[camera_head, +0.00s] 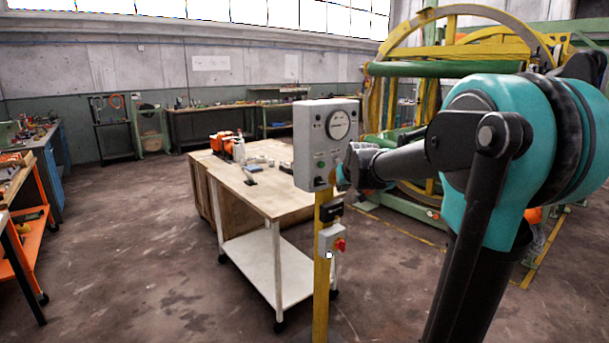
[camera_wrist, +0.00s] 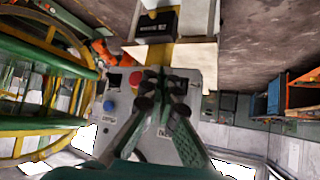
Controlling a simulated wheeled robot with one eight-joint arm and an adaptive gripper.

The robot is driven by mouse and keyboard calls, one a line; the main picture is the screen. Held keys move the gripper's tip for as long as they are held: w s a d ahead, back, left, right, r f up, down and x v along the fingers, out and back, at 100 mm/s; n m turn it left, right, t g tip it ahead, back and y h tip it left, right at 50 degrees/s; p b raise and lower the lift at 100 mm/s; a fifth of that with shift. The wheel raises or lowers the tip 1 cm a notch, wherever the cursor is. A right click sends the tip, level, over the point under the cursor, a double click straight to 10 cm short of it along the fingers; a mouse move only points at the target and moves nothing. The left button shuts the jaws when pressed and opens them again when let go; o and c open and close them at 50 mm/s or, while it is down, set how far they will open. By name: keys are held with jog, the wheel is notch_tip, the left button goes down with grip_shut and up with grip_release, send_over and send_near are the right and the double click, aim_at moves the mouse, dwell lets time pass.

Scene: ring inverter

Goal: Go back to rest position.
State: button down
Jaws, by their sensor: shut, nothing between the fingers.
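My gripper (camera_head: 343,178) is at the right edge of a grey control box (camera_head: 308,125) with a round dial (camera_head: 338,124), and is largely hidden by my own arm in the head view. In the wrist view my gripper (camera_wrist: 162,75) is shut and empty, its fingertips together in front of the control box (camera_wrist: 210,95). A red button (camera_wrist: 137,77) and a blue button (camera_wrist: 109,106) show beside the fingers. I cannot tell whether the fingertips touch the panel. My arm reaches across from the right.
The box stands on a yellow post (camera_head: 321,290) with a smaller red-knobbed switch box (camera_head: 329,241) below. A wooden-topped table (camera_head: 262,195) stands behind it. A large yellow and green ring machine (camera_head: 450,70) is behind my arm. Floor (camera_head: 130,240) is clear at left.

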jog(key=s+d+f+g, duration=0.1)
jog(key=s+f+g, duration=0.1)
jog(key=s+f, duration=0.6)
jog(key=s+d+f+g, duration=0.1)
jog(key=s+f+g, duration=0.1)
jog(key=s+f, duration=0.6)
jog(key=s+f+m+g, duration=0.1)
jog(key=s+f, duration=0.8)
jog(key=s, duration=1)
jog(key=shift+d+g+h, duration=0.4)
jog(key=shift+w+r, duration=0.1)
